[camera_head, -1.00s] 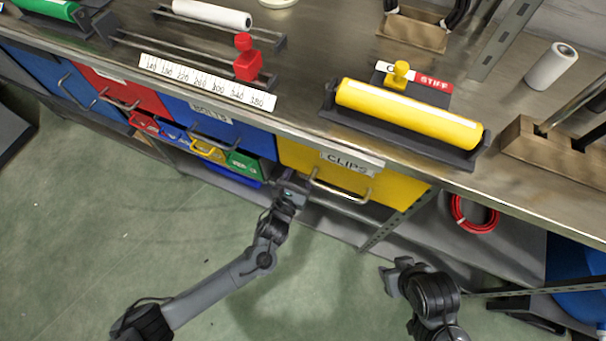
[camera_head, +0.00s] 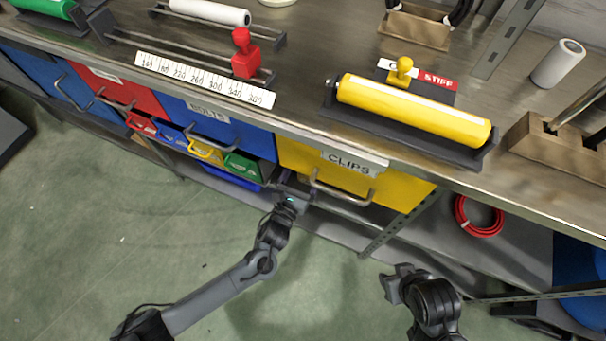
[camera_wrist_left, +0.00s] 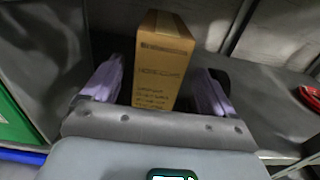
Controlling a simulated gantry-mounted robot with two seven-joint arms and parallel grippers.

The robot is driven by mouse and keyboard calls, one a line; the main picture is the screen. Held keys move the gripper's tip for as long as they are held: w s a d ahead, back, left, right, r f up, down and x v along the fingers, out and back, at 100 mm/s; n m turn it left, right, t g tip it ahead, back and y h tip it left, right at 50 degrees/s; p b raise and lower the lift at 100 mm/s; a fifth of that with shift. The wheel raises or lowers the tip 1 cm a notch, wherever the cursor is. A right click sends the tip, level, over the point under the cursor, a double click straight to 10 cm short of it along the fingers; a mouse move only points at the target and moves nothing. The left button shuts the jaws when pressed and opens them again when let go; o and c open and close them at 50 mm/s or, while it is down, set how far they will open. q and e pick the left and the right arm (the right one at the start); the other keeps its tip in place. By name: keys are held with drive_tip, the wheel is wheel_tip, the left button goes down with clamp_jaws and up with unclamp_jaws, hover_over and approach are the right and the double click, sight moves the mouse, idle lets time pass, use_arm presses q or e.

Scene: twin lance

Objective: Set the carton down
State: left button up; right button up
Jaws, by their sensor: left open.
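The carton (camera_wrist_left: 164,62) is a brown cardboard box with printed text, "HOSE CLAMPS" as far as I can read it. In the left wrist view it stands upright on the dark lower shelf (camera_wrist_left: 265,105). My left gripper (camera_wrist_left: 160,88) is open, with one finger on each side of the carton and gaps showing beside it. In the head view my left gripper (camera_head: 292,188) reaches under the bench below the yellow drawer (camera_head: 335,175), and the carton is hidden there. My right gripper (camera_head: 393,284) hangs in front of the bench; its jaws are not clear.
A green bin (camera_head: 243,166) and other small bins sit left of my left gripper. A metal upright (camera_head: 390,232) stands to its right, with a red hose coil (camera_head: 479,217) beyond. The drawer handle (camera_head: 340,190) juts out just above. The floor in front is open.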

use_arm(q)
drive_tip(key=s+a+r+m+g+y+p, duration=0.2)
drive_tip(key=s+a+m+g, duration=0.4)
drive_tip(key=s+a+m, duration=0.5)
drive_tip(key=s+a+r+m+g+y+p, duration=0.3)
drive_tip(key=s+a+r+m+g+y, duration=0.2)
drive_tip(key=s+a+m, duration=0.6)
drive_tip(key=s+m+g, duration=0.1)
drive_tip(key=s+m, duration=0.5)
drive_tip(key=m, duration=0.5)
drive_tip(key=shift+s+r+g+p, duration=0.15)
drive_tip(key=shift+r+g+p, duration=0.15)
drive_tip(key=shift+r+g, duration=0.1)
